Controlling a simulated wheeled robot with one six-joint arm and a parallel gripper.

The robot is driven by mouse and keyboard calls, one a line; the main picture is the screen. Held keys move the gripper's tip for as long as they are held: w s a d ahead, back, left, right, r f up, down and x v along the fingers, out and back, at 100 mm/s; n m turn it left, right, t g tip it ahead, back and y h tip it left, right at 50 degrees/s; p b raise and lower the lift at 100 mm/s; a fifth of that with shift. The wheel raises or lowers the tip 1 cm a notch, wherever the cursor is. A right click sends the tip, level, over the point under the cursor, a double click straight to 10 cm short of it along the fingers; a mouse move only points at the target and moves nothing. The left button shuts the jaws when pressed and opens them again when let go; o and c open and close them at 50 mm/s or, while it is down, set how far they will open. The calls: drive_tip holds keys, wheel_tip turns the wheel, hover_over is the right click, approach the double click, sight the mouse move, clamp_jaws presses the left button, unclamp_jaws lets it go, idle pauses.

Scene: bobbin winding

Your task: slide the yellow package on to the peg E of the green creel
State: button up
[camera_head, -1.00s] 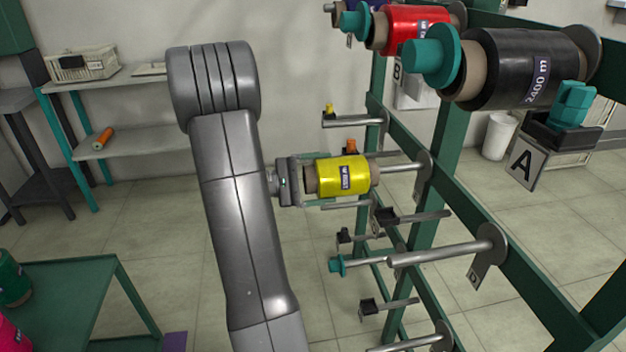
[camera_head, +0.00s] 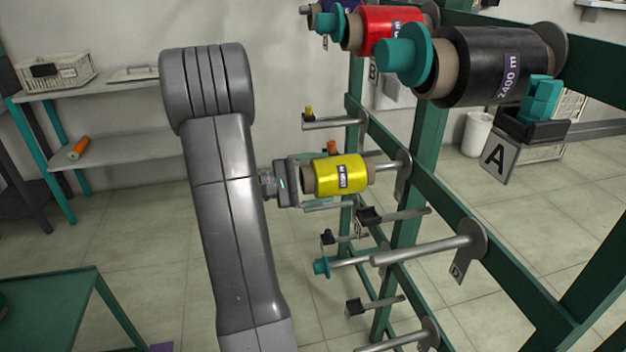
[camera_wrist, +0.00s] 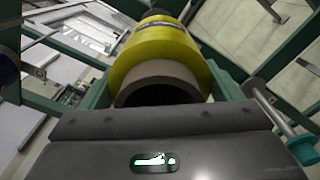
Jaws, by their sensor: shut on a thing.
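The yellow package (camera_head: 345,174) has a brown core and lies sideways on a peg (camera_head: 390,165) of the green creel (camera_head: 445,206), with bare peg showing between it and the round base plate. My gripper (camera_head: 297,182) is shut at the package's left end. In the wrist view the yellow package (camera_wrist: 165,50) is straight ahead with its brown core (camera_wrist: 160,83) towards me. The jaws' grip and the letter of this peg are hidden or too small to read.
A red package (camera_head: 388,32) and a black package (camera_head: 495,65) with teal caps sit on upper pegs. Shelves (camera_head: 110,135) stand at the left, a green table (camera_head: 55,310) lower left.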

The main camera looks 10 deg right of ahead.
drive_tip(key=shift+w+d+b, duration=0.1)
drive_tip(key=shift+d+b, duration=0.2)
drive_tip(key=shift+d, duration=2)
